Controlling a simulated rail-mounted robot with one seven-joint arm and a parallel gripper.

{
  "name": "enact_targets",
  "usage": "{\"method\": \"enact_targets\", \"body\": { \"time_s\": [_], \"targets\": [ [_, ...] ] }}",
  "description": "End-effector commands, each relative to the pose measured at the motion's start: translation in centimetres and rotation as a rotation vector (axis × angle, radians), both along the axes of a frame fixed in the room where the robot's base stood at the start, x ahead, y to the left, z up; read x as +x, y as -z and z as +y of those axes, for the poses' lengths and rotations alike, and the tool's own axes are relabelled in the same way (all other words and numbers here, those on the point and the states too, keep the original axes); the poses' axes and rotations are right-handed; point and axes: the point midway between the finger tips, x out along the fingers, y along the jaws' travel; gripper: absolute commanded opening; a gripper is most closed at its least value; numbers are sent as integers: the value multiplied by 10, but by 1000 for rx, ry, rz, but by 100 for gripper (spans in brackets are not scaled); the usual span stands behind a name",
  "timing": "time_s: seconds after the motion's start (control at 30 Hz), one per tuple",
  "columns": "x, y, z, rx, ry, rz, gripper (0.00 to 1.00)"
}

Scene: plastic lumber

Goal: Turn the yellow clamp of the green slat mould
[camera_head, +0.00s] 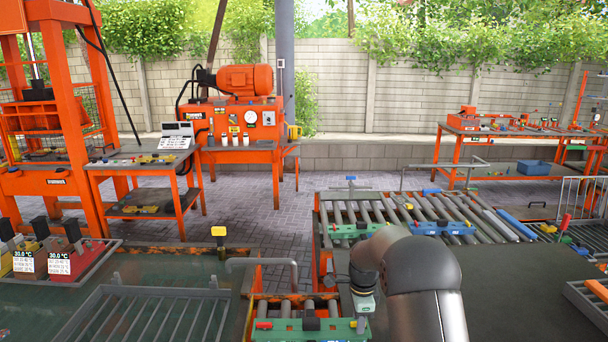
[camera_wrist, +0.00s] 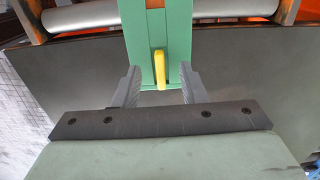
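The green slat mould (camera_head: 312,336) lies on rollers at the bottom centre of the head view, cut off by the frame edge. Its yellow clamp (camera_head: 361,326) is at its right end, just below my gripper (camera_head: 364,304). In the wrist view the green mould (camera_wrist: 176,35) enters from the top, and the yellow clamp (camera_wrist: 159,68) points towards me. My gripper (camera_wrist: 158,84) is open, with one grey finger on each side of the clamp. Gaps show between fingers and clamp. The lower part of the clamp is partly hidden in the head view.
A red clamp (camera_head: 263,325) sits at the mould's left end. A bent grey bar (camera_head: 262,262) and a yellow-topped post (camera_head: 218,236) stand nearby. Behind is a roller table (camera_head: 380,208) with another green mould (camera_head: 345,230) and a blue mould (camera_head: 440,228). A dark table lies right.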

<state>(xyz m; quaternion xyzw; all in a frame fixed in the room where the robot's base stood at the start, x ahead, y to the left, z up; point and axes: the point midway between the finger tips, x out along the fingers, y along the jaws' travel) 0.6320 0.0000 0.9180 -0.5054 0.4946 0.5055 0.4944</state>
Motion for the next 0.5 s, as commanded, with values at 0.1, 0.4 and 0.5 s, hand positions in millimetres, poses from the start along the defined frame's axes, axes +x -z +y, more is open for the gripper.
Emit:
{"method": "enact_targets", "body": {
  "time_s": [0.1,0.4,0.5],
  "targets": [
    [0,-10,0,0,0,-2,38],
    [0,-40,0,0,1,-2,38],
    [0,-50,0,0,1,-1,38]
  ]
}}
